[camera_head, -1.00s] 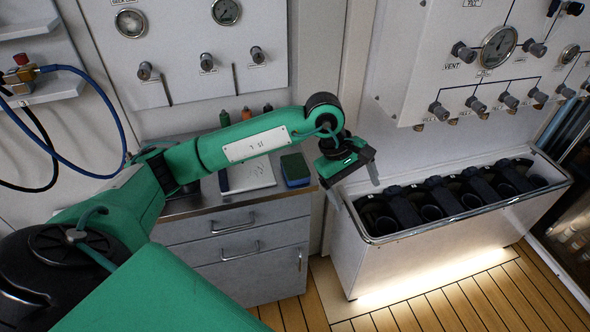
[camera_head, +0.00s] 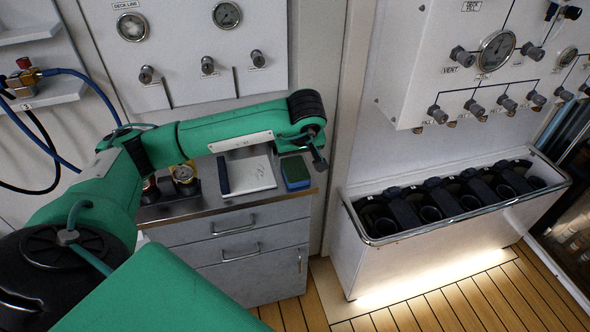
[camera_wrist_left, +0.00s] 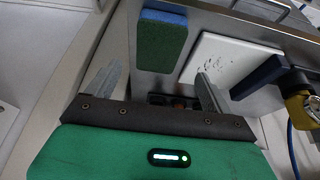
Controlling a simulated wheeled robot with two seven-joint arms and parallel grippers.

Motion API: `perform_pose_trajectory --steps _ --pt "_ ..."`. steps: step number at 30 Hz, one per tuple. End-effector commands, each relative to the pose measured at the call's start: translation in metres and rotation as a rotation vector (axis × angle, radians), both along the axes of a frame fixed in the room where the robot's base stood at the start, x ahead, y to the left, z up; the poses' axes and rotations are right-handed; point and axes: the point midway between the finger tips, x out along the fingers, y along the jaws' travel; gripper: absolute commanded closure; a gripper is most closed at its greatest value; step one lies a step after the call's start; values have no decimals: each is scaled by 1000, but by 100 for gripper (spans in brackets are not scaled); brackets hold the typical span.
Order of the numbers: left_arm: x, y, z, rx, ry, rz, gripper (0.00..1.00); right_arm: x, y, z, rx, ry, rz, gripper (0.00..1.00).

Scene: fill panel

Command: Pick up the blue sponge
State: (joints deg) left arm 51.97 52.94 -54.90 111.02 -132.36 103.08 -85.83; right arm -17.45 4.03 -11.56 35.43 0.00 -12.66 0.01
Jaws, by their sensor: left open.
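The blue sponge (camera_head: 296,173) has a dark green face on top and lies on the metal counter's right end, beside a white notepad (camera_head: 250,174). In the left wrist view the sponge (camera_wrist_left: 162,42) is just beyond my left gripper (camera_wrist_left: 155,88), between the lines of its two fingers. The fingers are apart, with nothing between them. In the head view my left gripper (camera_head: 318,158) shows small and partly hidden behind my wrist, near the sponge's upper right. It does not visibly touch the sponge. My right gripper is not in view.
A wall panel with gauges rises behind. A white bin with black cylinders (camera_head: 345,222) stands right.

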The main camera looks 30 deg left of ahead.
Motion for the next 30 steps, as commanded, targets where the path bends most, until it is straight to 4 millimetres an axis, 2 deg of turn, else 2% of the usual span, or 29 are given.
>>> perform_pose_trajectory --steps 5,10,15,30 --pt "2 2 -10 0 3 1 15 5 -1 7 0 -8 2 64" --pt "7 3 -32 -1 3 -1 15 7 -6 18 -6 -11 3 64" --pt "12 9 -50 -1 0 1 15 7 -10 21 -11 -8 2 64" --pt "12 9 -54 -1 -1 -1 15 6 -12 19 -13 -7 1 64"
